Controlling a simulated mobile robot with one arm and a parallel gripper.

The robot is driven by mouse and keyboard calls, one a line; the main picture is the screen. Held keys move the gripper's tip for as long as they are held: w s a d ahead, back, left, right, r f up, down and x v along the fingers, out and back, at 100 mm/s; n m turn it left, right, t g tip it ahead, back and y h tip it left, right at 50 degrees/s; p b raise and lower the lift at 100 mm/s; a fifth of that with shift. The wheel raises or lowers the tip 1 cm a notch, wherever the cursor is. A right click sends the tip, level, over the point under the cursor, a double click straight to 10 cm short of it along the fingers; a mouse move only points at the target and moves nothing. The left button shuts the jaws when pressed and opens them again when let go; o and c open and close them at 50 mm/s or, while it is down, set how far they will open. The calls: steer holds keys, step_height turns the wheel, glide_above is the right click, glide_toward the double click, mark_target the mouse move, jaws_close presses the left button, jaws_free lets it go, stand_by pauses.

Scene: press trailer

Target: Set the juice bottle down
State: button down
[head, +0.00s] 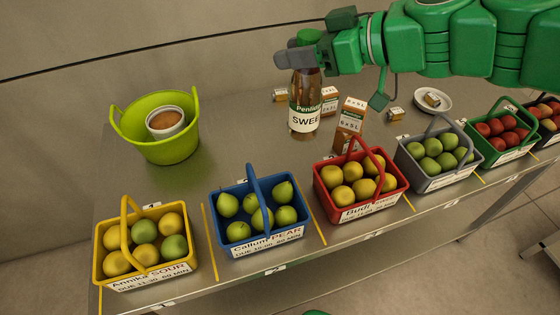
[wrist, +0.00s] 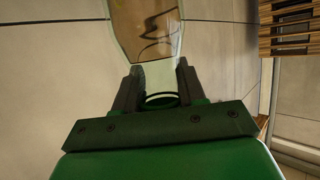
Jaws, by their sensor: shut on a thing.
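The juice bottle (head: 305,88) is brown with a green cap and a white label reading "SWEE". It stands upright in the head view, left of my green arm. My gripper (head: 298,56) is shut on the bottle's neck, just below the cap. In the wrist view the clear neck of the bottle (wrist: 158,75) sits between the two dark fingers of my gripper (wrist: 158,88). The bottle's base is over the metal counter (head: 240,155); I cannot tell whether it touches the surface.
Small cartons (head: 350,115) stand right of the bottle. A white dish (head: 446,104) is further right. A lime-green tub (head: 158,148) with a bowl inside is at left. Fruit baskets, including a blue one (head: 289,237) and a red one (head: 398,183), line the front edge.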

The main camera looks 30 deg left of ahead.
mark_target(292, 111)
steer(key=shift+s+a+f, duration=0.1)
steer(key=shift+s+f, duration=0.05)
steer(key=shift+s, duration=0.4)
step_height(292, 111, down, 11)
steer(key=shift+r, duration=0.1)
steer(key=w+a+f, duration=0.9)
steer(key=w+f, duration=0.1)
steer(key=f, duration=0.3)
steer(key=shift+w+a, duration=0.15)
steer(key=shift+w, duration=0.1)
stand_by(0.5)
steer(key=shift+f, duration=0.1)
steer(key=c, duration=0.6)
jaws_free()
steer(key=shift+c, duration=0.2)
